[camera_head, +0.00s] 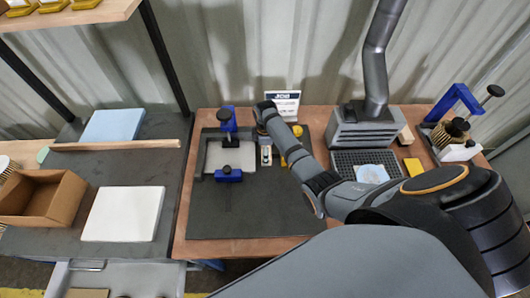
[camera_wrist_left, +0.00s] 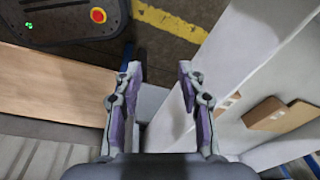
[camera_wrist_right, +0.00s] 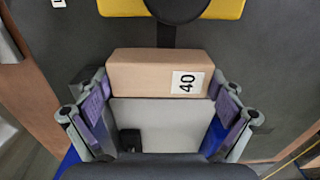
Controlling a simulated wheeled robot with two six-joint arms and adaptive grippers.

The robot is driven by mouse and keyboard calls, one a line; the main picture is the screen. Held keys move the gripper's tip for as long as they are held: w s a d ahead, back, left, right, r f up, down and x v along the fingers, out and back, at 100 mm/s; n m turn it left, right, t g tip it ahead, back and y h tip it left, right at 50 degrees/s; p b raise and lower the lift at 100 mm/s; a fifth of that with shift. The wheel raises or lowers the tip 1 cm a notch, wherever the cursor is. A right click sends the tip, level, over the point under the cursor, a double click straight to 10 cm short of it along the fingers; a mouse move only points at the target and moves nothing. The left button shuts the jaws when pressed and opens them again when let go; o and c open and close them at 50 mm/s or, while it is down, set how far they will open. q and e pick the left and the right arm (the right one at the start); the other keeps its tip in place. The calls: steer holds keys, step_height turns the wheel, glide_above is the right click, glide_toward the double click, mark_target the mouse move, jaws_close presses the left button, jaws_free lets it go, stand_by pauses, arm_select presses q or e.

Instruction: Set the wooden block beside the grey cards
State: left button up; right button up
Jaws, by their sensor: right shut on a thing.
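A tan wooden block (camera_wrist_right: 140,75) with a white label reading "40" sits between the fingertips of my right gripper (camera_wrist_right: 160,85), which is shut on it. I cannot tell whether this sheet is the grey cards. My left gripper (camera_wrist_left: 160,70) is open and empty, above floor and furniture edges.
A yellow object (camera_head: 292,157) lies right of the clamp frame. A grey machine (camera_head: 365,135) with a duct stands at the back right. A cardboard box (camera_head: 40,200) and a white panel (camera_head: 122,213) lie at the left. The front of the mat (camera_head: 240,222) is clear.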

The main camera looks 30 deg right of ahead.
steer(key=shift+s+a+r, duration=0.1)
steer(key=shift+s+a, duration=0.05)
steer(key=shift+s, duration=0.3)
steer(key=o, duration=1)
steer(key=shift+c, duration=0.2)
steer(key=shift+w+r, duration=0.2)
steer(key=shift+r, duration=0.65)
arm_select(q)
steer(key=shift+s+f+b, duration=0.4)
steer(key=shift+s, duration=0.2)
steer(key=shift+s+f+b, duration=0.4)
steer(key=shift+s, duration=0.2)
arm_select(e)
step_height(320, 180, up, 10)
steer(key=shift+r, duration=0.25)
